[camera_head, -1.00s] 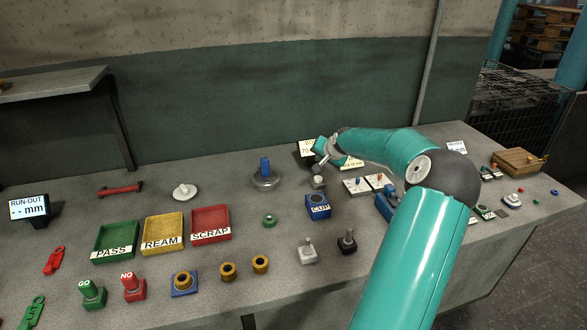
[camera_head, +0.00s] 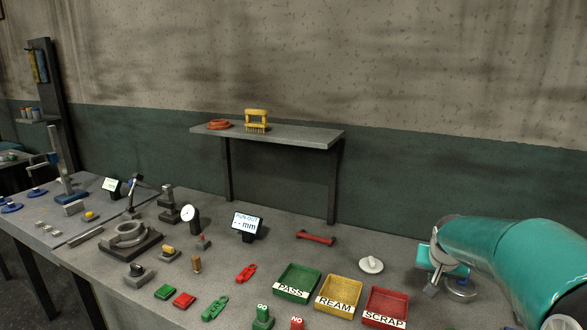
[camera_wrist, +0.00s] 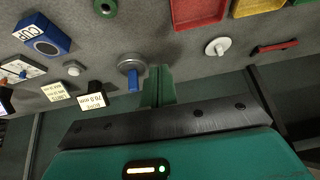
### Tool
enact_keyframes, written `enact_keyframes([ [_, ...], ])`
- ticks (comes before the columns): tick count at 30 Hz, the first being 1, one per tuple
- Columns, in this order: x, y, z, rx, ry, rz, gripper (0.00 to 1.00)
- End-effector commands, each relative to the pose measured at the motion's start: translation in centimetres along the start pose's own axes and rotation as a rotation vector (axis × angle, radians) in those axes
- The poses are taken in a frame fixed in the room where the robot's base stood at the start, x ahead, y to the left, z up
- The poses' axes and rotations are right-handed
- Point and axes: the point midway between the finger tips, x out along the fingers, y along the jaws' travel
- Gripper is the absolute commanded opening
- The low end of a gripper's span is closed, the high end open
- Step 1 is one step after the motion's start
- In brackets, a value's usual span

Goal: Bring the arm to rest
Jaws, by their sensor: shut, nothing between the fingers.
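My arm, teal, reaches in from the right of the head view. My gripper (camera_head: 432,287) hangs over the bench (camera_head: 340,262) at the right, near a round metal base (camera_head: 461,291) with a blue knob, which it partly covers there. In the wrist view my gripper's green fingers (camera_wrist: 158,86) are together with nothing between them. The round base with its blue knob (camera_wrist: 132,68) shows just left of the fingers; I see no contact.
Green PASS (camera_head: 297,279), yellow REAM (camera_head: 341,291) and red SCRAP (camera_head: 386,305) trays lie left of the gripper. A white knobbed disc (camera_head: 371,264) is close by. A wall shelf (camera_head: 290,134) stands behind. The wrist view shows a blue CUP block (camera_wrist: 42,36) and small signs.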

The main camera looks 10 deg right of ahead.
Motion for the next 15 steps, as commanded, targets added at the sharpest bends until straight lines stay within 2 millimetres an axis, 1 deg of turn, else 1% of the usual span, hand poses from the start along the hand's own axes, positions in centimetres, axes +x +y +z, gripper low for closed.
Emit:
enact_keyframes([
  [1, -1.9, -1.8, 1.2, -0.046, 0.000, 0.007, 0.00],
  [3, -4.1, -3.6, 3.1, -0.100, -0.006, 0.014, 0.00],
  [5, -6.0, -4.9, 4.7, -0.140, -0.009, 0.017, 0.00],
  [6, -7.2, -5.7, 5.9, -0.167, -0.010, 0.016, 0.00],
  [10, -11.1, -7.6, 9.9, -0.243, -0.012, 0.004, 0.00],
  [14, -14.6, -8.8, 14.1, -0.309, -0.011, -0.029, 0.00],
  [15, -15.5, -9.1, 15.5, -0.328, -0.013, -0.043, 0.00],
])
